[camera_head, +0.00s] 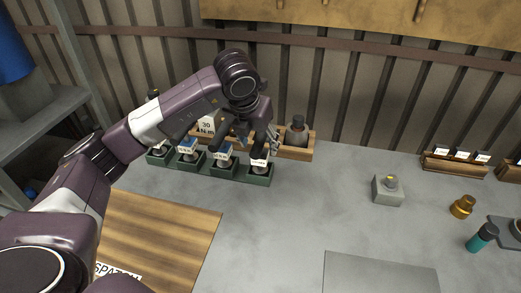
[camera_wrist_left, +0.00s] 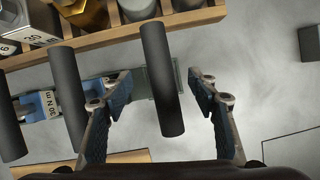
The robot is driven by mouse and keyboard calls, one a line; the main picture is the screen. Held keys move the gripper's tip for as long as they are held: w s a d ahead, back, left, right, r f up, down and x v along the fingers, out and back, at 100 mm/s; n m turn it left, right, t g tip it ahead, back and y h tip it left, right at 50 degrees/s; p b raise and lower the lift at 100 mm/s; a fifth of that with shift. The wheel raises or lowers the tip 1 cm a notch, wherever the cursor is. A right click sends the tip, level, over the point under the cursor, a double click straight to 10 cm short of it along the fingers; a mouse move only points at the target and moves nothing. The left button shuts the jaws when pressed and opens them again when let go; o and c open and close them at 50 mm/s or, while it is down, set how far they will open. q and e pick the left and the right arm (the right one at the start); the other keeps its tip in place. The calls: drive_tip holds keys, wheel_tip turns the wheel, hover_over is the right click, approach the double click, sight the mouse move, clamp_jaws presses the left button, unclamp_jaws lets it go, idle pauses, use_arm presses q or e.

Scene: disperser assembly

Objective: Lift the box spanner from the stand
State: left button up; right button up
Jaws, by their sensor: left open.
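Several tools with dark cylindrical handles stand upright in a row of green holders (camera_head: 258,180). The rightmost tool (camera_head: 259,164), with a white label, appears to be the box spanner, but I cannot read its label. My left gripper (camera_head: 257,140) is over this tool and hides its upper part. In the left wrist view the gripper (camera_wrist_left: 160,97) is open, with the dark handle (camera_wrist_left: 162,80) between its fingers. Gaps show between the handle and both fingers. Another dark handle (camera_wrist_left: 68,95) stands just left of the left finger. My right gripper is not in view.
A wooden rack (camera_head: 297,153) with a dark-topped bottle stands close behind the holders. A wooden board (camera_head: 165,235) lies in front. A grey block (camera_head: 388,193) stands farther right, with clear table between.

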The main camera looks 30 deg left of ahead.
sight(263, 152)
use_arm(q)
drive_tip(key=shift+w+d+f, duration=0.1)
drive_tip(key=shift+w+f, duration=0.05)
drive_tip(key=shift+f, duration=0.6)
drive_tip(key=p+x, duration=0.1)
drive_tip(key=x, duration=0.4)
drive_tip(key=shift+w+r+p, duration=0.15)
drive_tip(key=shift+w+p, duration=0.15)
drive_tip(key=shift+p, duration=0.1)
clamp_jaws()
drive_tip(key=shift+r, duration=0.1)
